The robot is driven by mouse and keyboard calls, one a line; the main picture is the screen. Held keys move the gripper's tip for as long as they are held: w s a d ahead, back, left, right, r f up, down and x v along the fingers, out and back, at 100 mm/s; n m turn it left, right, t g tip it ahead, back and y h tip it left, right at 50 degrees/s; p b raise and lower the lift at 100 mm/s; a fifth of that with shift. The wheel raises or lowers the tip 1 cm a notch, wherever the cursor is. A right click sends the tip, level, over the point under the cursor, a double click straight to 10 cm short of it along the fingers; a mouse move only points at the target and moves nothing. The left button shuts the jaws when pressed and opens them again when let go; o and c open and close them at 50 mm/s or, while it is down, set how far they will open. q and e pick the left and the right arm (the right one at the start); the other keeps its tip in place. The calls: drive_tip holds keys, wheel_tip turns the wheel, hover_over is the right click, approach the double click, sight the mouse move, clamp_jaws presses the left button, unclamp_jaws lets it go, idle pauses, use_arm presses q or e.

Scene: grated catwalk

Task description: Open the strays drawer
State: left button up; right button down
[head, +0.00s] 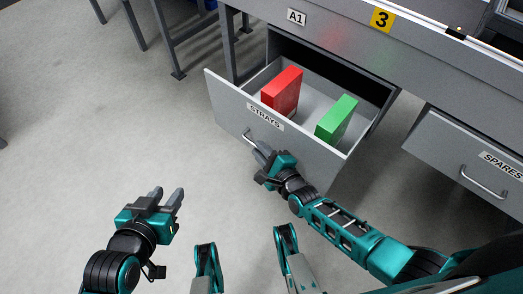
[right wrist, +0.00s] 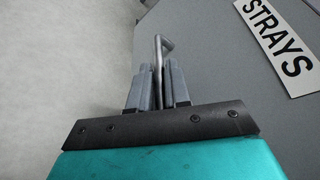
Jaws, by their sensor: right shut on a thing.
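The strays drawer (head: 292,140) is grey, labelled STRAYS, and stands pulled well out from under the bench. A red box (head: 283,91) and a green box (head: 337,119) stand inside it. My right gripper (head: 262,152) is at the drawer front, shut on the metal bar handle (head: 247,137). In the right wrist view the handle (right wrist: 162,48) runs between the two fingers (right wrist: 159,88), with the STRAYS label (right wrist: 280,42) to the right. My left gripper (head: 167,200) is open and empty, apart from the drawer over the floor at the lower left.
The spares drawer (head: 455,160) with its own handle (head: 484,183) is at the right, under the grey bench (head: 350,48). The bench carries an A1 label (head: 296,17) and a yellow 3 sign (head: 382,20). The floor (head: 95,130) at the left is clear.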

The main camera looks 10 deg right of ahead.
idle(0.3)
drive_tip(key=c, duration=1.2)
unclamp_jaws()
drive_tip(key=shift+o, duration=0.2)
